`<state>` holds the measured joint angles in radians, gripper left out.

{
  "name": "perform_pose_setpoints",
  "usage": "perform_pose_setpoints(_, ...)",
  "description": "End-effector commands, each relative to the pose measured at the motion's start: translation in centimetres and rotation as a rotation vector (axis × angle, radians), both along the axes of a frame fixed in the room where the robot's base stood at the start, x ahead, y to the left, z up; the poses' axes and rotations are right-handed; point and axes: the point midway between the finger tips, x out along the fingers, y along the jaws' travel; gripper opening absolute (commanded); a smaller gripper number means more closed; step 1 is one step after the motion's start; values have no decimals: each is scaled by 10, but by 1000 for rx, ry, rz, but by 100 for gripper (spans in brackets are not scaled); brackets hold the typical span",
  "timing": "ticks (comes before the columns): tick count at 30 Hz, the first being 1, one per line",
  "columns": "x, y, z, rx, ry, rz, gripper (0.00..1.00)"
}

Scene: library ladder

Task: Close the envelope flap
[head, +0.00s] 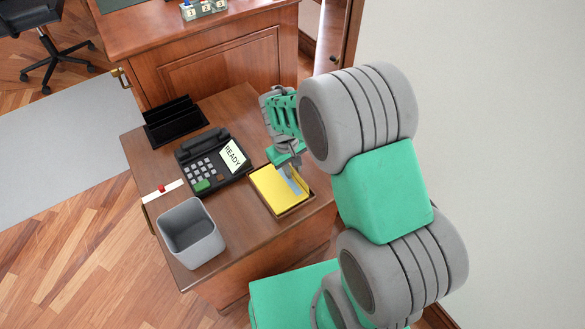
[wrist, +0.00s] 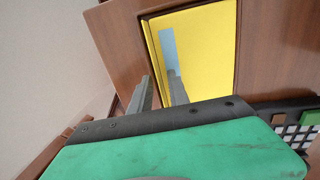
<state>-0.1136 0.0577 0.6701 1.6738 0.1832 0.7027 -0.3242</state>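A yellow envelope (head: 268,187) lies in a shallow brown tray (head: 284,213) on the wooden desk. It also shows in the wrist view (wrist: 208,55), with a blue-grey strip (wrist: 168,48) on its face and a crease line near its left edge. I cannot tell clearly which part is the flap or how far it is raised. My gripper (head: 291,164) is above the far right part of the envelope. In the wrist view my gripper's fingers (wrist: 160,80) are a little apart with nothing visible between them. Whether they touch the envelope is unclear.
A black desk phone (head: 212,160) with a screen reading READY stands left of the tray. A black organizer (head: 175,121), a grey bin (head: 190,232) and a white strip with a red part (head: 162,189) are also on the desk. A pale wall (head: 500,120) is at the right.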

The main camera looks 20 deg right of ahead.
Motion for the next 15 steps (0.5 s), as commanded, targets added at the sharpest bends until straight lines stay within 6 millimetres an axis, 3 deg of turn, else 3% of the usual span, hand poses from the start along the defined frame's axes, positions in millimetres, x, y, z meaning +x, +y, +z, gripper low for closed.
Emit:
perform_pose_setpoints(7, 0, 0, 0, 0, 0, 0, 0)
perform_pose_setpoints(15, 0, 0, 0, 0, 0, 0, 0)
